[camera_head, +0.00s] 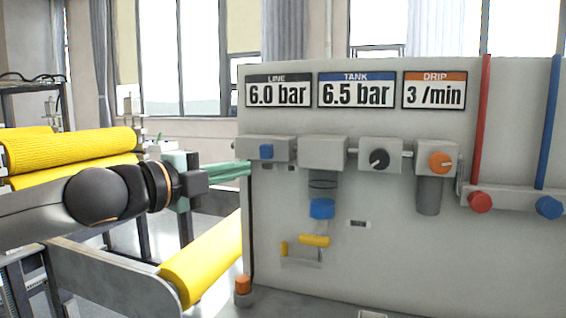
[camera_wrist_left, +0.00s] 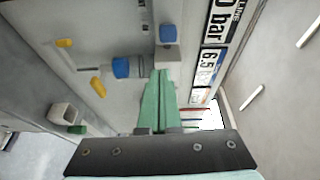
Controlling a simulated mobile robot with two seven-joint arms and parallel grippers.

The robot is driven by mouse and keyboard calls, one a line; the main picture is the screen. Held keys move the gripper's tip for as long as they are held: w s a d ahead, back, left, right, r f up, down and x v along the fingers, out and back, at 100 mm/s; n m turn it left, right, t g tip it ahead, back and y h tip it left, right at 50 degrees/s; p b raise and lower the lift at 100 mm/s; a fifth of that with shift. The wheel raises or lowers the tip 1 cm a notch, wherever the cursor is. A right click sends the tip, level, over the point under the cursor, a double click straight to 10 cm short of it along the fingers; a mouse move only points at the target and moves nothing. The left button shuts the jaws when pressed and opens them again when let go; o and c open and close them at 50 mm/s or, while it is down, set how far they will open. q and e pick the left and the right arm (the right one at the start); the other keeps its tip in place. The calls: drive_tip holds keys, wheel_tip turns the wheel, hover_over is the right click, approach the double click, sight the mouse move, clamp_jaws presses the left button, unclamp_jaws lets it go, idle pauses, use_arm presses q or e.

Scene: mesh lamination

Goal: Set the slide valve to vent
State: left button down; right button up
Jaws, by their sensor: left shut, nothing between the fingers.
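A grey block (camera_head: 283,148) with a small blue square part (camera_head: 266,151) sits at the upper left of the panel; I take it to be the slide valve, though no label shows. In the left wrist view the block (camera_wrist_left: 167,57) and its blue part (camera_wrist_left: 167,32) lie just beyond my fingertips. My left gripper (camera_head: 248,169) comes in from the left with its green fingers together and empty, level with the block's lower edge. It also shows in the left wrist view (camera_wrist_left: 161,72). I cannot tell whether the tips touch the block. My right gripper is not in view.
The panel (camera_head: 400,260) carries a filter with a blue base (camera_head: 322,209), a black knob (camera_head: 379,159), an orange knob (camera_head: 440,162) and a yellow lever (camera_head: 314,240). Red (camera_head: 480,202) and blue (camera_head: 548,207) valve knobs are at right. Yellow rollers (camera_head: 75,150) stand at left.

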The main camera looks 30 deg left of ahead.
use_arm(q)
drive_tip(key=shift+s+a+r+y, duration=0.15)
drive_tip(key=shift+a+r+y, duration=0.2)
drive_tip(key=shift+r, duration=0.4)
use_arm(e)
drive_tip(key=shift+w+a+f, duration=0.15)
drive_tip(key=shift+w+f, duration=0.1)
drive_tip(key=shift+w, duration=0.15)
